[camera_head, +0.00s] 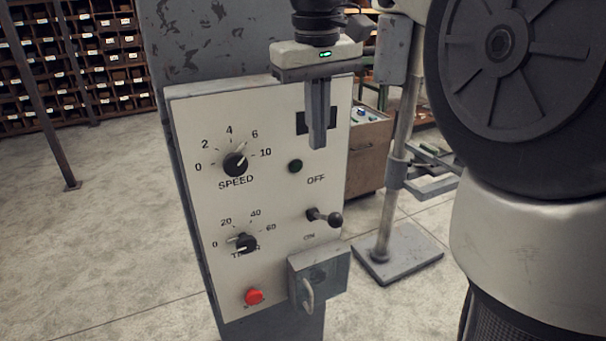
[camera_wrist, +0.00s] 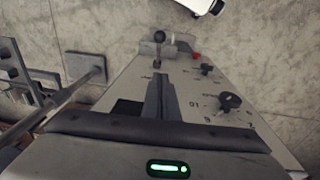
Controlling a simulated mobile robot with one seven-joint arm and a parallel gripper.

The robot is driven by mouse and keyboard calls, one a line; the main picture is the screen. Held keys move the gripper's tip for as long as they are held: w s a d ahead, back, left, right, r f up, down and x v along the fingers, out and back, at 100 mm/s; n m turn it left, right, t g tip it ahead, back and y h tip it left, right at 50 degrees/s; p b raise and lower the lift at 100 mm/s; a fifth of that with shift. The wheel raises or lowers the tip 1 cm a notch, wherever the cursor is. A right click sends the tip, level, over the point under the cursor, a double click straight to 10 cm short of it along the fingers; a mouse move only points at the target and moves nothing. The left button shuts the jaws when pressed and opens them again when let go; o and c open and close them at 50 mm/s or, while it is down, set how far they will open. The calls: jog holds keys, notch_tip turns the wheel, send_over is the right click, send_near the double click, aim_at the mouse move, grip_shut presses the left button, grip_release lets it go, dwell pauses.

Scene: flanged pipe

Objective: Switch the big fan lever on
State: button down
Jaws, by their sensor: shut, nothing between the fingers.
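The lever (camera_head: 324,216) is a short dark toggle with a round black knob on a pale control panel (camera_head: 205,205). It stands between the OFF label above and the ON label below. Its knob points out to the right and slightly down; I cannot tell its switch position. In the wrist view the lever (camera_wrist: 159,44) is straight ahead of the fingertips. My gripper (camera_head: 318,145) is shut and empty, fingers pointing down, above the lever and apart from it, in front of the panel's upper right. It also shows in the wrist view (camera_wrist: 158,78).
The panel also has a SPEED knob (camera_head: 235,164), a TIMER knob (camera_head: 246,243), a red button (camera_head: 254,296) and a small dark round part (camera_head: 295,166). A grey box with a handle (camera_head: 320,275) juts out below the lever. A metal stand (camera_head: 398,258) is right of the panel.

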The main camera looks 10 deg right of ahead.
send_over(325, 217)
jog(key=w+a, duration=0.1)
jog(key=w, duration=0.1)
notch_tip(325, 217, down, 10)
jog(key=f, duration=0.1)
jog(key=s+f, duration=0.1)
jog(key=d+f+b, duration=0.1)
jog(key=shift+s+f, duration=0.2)
jog(key=shift+s, duration=0.2)
